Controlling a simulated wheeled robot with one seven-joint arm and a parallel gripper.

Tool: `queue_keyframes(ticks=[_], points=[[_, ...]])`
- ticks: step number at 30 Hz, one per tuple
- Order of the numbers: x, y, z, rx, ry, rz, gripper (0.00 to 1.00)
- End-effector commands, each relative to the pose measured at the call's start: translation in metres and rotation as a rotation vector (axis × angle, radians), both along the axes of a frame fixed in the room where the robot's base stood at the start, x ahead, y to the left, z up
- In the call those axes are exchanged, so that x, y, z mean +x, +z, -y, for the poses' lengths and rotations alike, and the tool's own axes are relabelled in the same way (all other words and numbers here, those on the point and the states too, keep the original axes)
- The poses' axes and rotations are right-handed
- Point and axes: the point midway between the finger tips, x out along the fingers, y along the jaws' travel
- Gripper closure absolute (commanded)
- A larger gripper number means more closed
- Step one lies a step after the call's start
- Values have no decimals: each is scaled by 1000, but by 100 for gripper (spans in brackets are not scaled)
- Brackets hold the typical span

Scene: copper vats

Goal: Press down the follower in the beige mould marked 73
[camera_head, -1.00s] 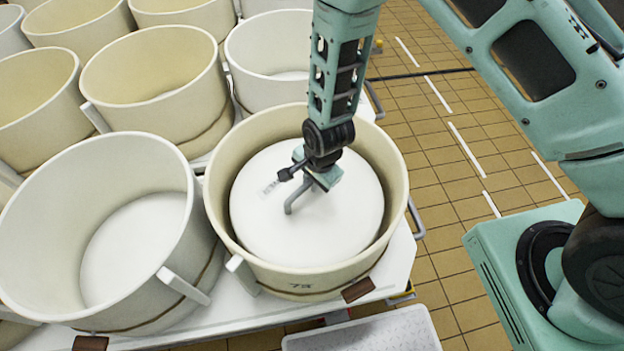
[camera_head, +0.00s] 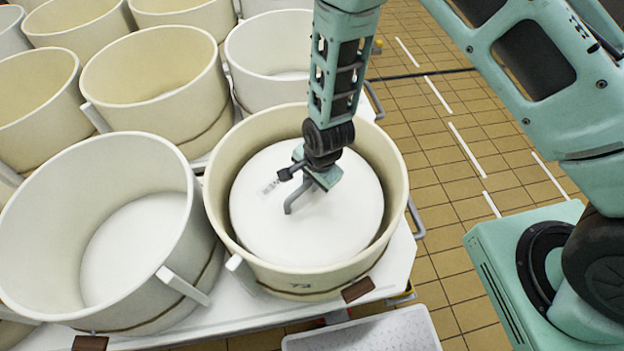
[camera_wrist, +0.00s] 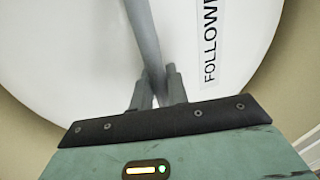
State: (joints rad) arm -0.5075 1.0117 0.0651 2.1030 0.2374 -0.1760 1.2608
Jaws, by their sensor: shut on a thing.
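The beige mould marked 73 (camera_head: 303,284) stands at the front right of the white table. The white round follower (camera_head: 340,232) lies inside it, below the rim, with a gap to the wall around it. A grey bar handle (camera_head: 292,204) rises from the follower. My gripper (camera_head: 308,184) is over the middle of the follower and shut on this handle. In the wrist view the fingers (camera_wrist: 157,92) close around the grey handle (camera_wrist: 144,45), beside a label (camera_wrist: 211,45) reading "FOLLOWE", cut off by the frame.
A white mould (camera_head: 100,230) stands close on the left. More beige and white moulds (camera_head: 160,85) crowd behind. The white table (camera_head: 401,262) ends just right of the mould. A pale perforated tray (camera_head: 365,333) is in front. Tiled floor (camera_head: 450,180) lies open to the right.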

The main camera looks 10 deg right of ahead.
Motion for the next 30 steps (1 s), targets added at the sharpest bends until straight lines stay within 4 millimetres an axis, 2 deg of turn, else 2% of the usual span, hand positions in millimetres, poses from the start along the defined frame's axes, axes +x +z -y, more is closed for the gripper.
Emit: queue_keyframes(ticks=[10,25,26,28,30], points=[[-2,-6,1,-5,0,-7,100],[-3,-3,2,-5,0,-9,100],[-3,-3,2,-5,0,-9,81],[-3,-2,2,-4,0,-8,62],[-2,-2,1,-4,0,-7,59]])
